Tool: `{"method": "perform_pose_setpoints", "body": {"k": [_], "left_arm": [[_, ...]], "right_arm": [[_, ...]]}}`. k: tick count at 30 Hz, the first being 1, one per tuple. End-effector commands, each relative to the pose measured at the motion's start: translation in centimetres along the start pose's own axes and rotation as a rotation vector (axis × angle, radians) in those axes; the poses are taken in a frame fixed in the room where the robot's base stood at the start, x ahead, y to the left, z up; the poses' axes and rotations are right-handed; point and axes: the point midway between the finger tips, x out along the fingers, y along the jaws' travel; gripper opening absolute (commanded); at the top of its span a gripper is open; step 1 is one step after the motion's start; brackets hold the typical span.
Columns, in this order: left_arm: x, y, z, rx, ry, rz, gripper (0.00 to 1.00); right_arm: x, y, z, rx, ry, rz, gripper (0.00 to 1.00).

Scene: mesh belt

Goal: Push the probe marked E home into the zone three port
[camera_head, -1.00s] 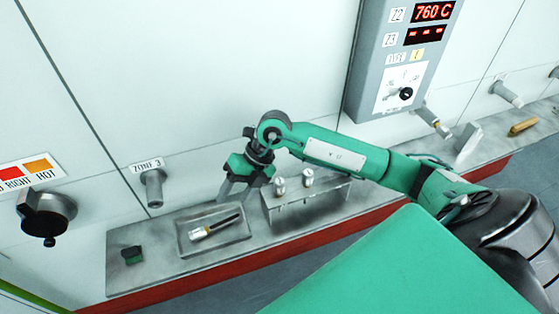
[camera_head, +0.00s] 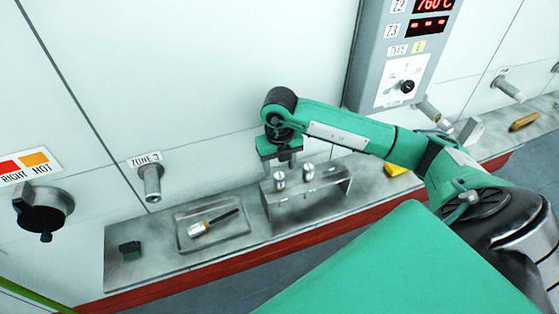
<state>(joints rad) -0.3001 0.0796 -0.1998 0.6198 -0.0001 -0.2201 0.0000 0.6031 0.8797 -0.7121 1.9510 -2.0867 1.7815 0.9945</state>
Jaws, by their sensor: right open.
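The zone three port (camera_head: 151,181) is a short grey tube sticking out of the white wall under a "ZONE 3" label. A metal rack (camera_head: 325,190) on the ledge holds two upright probes, a left probe (camera_head: 280,181) and a right probe (camera_head: 308,172), with pale metal heads. A dark probe with a white and yellow end (camera_head: 212,225) lies in a shallow tray (camera_head: 240,231). No letter E can be read on any of them. My right gripper (camera_head: 282,165) is open, pointing down just above or behind the rack's left probe; contact cannot be told. My left gripper is out of view.
A small dark green block (camera_head: 130,250) sits at the ledge's left end. A grey control box (camera_head: 400,60) with red displays hangs above the ledge. A yellow item (camera_head: 397,169) lies right of the rack. A black knob (camera_head: 42,208) is at far left.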

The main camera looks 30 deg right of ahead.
Motion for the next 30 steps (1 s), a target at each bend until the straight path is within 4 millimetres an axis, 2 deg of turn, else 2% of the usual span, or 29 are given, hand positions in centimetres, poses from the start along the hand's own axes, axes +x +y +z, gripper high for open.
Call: {"method": "perform_pose_setpoints", "body": {"k": [1,7,16,21,30], "left_arm": [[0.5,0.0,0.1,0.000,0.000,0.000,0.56],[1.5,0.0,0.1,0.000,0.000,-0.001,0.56],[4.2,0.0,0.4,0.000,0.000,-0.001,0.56],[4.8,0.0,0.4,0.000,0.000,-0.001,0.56],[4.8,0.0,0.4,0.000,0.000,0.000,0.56]], "right_arm": [[0.8,0.0,0.0,0.000,0.001,0.000,0.53],[2.9,0.0,-0.1,0.000,0.001,0.000,0.53],[5.9,0.0,0.0,0.000,0.000,0.001,0.53],[6.6,0.0,0.0,0.000,0.000,0.000,0.53],[6.6,0.0,0.0,0.000,0.000,0.001,0.53]]}}
